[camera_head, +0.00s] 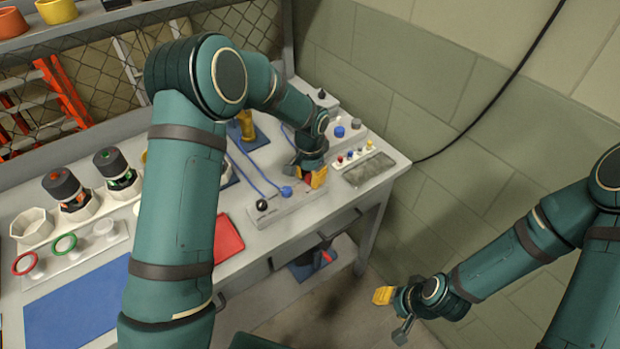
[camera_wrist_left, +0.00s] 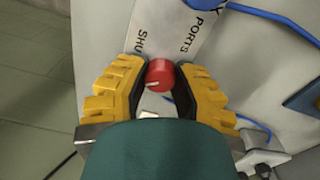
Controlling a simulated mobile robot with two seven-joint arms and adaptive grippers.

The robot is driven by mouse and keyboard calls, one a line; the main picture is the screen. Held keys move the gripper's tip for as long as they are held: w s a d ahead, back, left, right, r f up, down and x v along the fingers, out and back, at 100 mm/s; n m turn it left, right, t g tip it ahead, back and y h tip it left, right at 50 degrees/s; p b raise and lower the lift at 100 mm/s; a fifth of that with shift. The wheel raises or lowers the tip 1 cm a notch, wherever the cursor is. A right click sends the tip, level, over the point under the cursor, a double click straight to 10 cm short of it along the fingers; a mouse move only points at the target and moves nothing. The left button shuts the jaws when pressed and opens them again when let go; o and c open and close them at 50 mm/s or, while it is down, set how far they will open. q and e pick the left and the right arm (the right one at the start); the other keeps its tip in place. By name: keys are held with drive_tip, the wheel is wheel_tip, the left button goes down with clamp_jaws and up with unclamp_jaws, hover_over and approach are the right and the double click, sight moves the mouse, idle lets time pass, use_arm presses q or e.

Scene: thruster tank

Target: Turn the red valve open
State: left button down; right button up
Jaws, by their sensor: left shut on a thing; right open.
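The red valve (camera_wrist_left: 160,74) is a small round red knob with a white mark, on a light panel with lettering. In the left wrist view my left gripper (camera_wrist_left: 160,86) has its yellow fingers on both sides of the knob, shut on it. In the head view the left gripper (camera_head: 312,178) is at the right end of the panel (camera_head: 285,208) on the bench, and only a bit of red shows between its fingers. My right gripper (camera_head: 394,310) is open and empty, out in front of the bench at the lower right.
The bench (camera_head: 375,198) also carries a box with small coloured knobs (camera_head: 353,155), blue hoses to a blue connector (camera_head: 286,191), a red mat (camera_head: 228,240) and a blue mat (camera_head: 75,310). Black-capped canisters (camera_head: 62,183) stand at the left. Floor in front is clear around my right gripper.

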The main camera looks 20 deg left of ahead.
sight(310, 177)
use_arm(q)
drive_tip(key=shift+f+n, duration=0.1)
drive_tip(key=shift+n, duration=0.9)
drive_tip(key=c, duration=0.7)
unclamp_jaws()
wheel_tip(310, 177, up, 12)
drive_tip(key=shift+r, duration=0.1)
drive_tip(key=shift+s, duration=0.1)
